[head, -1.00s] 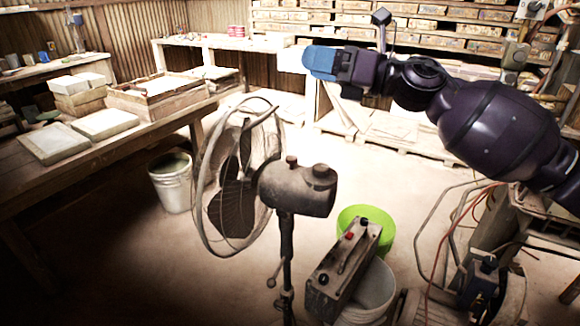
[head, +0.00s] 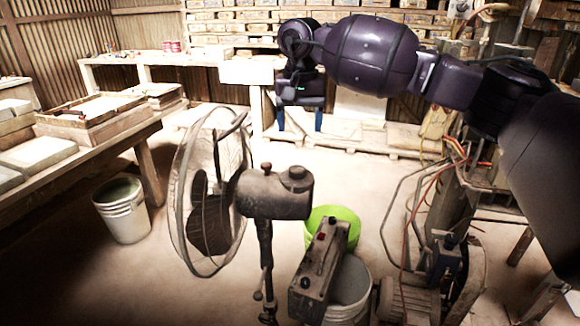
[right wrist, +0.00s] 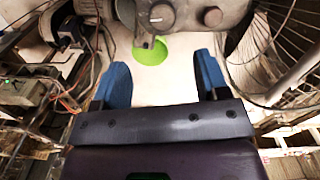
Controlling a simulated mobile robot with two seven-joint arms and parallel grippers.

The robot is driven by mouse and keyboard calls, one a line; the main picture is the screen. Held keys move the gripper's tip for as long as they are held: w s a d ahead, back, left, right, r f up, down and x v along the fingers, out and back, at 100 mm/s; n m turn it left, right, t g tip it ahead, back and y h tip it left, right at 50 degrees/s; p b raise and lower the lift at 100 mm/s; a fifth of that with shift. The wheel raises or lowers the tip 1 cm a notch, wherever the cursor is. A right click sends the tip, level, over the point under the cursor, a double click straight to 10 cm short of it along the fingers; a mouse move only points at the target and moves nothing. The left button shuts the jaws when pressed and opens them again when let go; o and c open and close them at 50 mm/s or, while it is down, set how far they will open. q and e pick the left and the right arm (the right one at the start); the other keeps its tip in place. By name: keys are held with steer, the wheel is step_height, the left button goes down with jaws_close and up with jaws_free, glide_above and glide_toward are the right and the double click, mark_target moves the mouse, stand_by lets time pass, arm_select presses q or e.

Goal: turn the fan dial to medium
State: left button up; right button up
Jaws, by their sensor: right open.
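The fan (head: 212,195) stands in the middle of the head view, its wire cage facing left. Its dusty motor housing (head: 262,197) carries a small knob (head: 266,168) and a wider round knob (head: 297,174) on top; which setting either shows is too small to read. My right gripper (head: 299,121) is open and empty, its blue fingers pointing down, appearing above and beyond the housing in the picture. In the right wrist view the open fingers (right wrist: 162,68) are apart from the housing, whose two round knobs (right wrist: 161,15) (right wrist: 213,17) show at the top edge. My left gripper is out of view.
A control box (head: 320,265) with knobs and a red button stands by a grey bucket (head: 350,285) and a green tub (head: 340,215). Hoses and machinery (head: 440,255) stand at right. A white bucket (head: 122,212) and workbench are at left. Floor behind the fan is clear.

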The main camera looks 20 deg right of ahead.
mark_target(297, 168)
steer(key=f, duration=0.9)
steer(key=shift+a+f, duration=0.15)
steer(key=shift+a, duration=0.05)
steer(key=shift+f, duration=0.85)
steer(key=c, duration=0.9)
steer(key=shift+c, duration=0.2)
